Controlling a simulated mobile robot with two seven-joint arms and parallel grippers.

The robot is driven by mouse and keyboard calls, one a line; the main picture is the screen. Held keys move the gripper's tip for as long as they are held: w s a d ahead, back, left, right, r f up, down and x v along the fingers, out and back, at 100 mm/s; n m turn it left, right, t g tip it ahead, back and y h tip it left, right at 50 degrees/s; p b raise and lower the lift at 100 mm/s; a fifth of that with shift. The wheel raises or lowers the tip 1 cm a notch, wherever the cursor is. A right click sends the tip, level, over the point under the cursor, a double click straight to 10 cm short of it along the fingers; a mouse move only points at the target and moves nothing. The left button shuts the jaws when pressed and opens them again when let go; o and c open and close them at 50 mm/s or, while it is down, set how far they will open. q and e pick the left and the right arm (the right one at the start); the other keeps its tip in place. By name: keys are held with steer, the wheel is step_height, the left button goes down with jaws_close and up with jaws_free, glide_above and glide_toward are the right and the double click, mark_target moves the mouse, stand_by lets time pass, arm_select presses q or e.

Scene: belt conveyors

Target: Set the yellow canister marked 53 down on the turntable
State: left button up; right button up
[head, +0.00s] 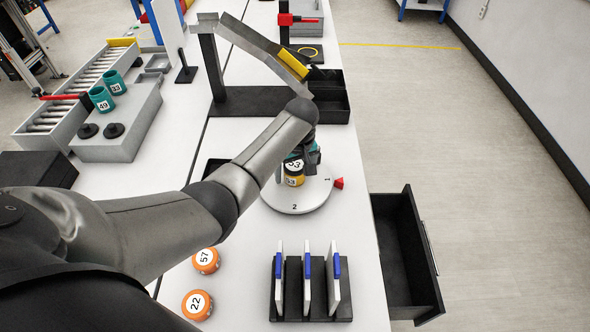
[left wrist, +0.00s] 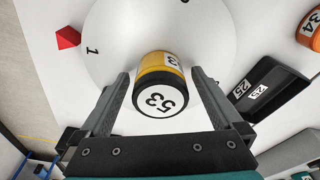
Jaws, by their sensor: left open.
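The yellow canister marked 53 (head: 293,180) has a dark rim and a white numbered lid. It appears to stand upright on the round white turntable (head: 310,202), near its middle. In the left wrist view the canister (left wrist: 159,92) is between the two fingers of my left gripper (left wrist: 159,73), lid towards the camera, with the turntable (left wrist: 112,45) behind it. The left gripper (head: 300,163) is open around the canister, with a gap beside it. Part of the canister's upper side is hidden by the gripper in the head view. My right gripper is not in view.
A red pointer (head: 338,183) sits at the turntable's right edge. Orange canisters 57 (head: 206,260) and 22 (head: 197,304) and a black rack (head: 292,301) stand nearer. An open drawer (head: 408,255) juts out right. Teal canisters (head: 102,99) stand far left.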

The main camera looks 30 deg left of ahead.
mark_target(298, 170)
arm_select(q)
steer(key=shift+r, duration=0.55)
steer(key=r, duration=0.3)
steer(key=d+r+p, duration=0.1)
steer(key=r, duration=0.3)
steer(key=s+r+p, duration=0.1)
steer(key=r, duration=0.3)
steer(key=shift+s+d, duration=0.1)
steer(key=shift+d, duration=0.1)
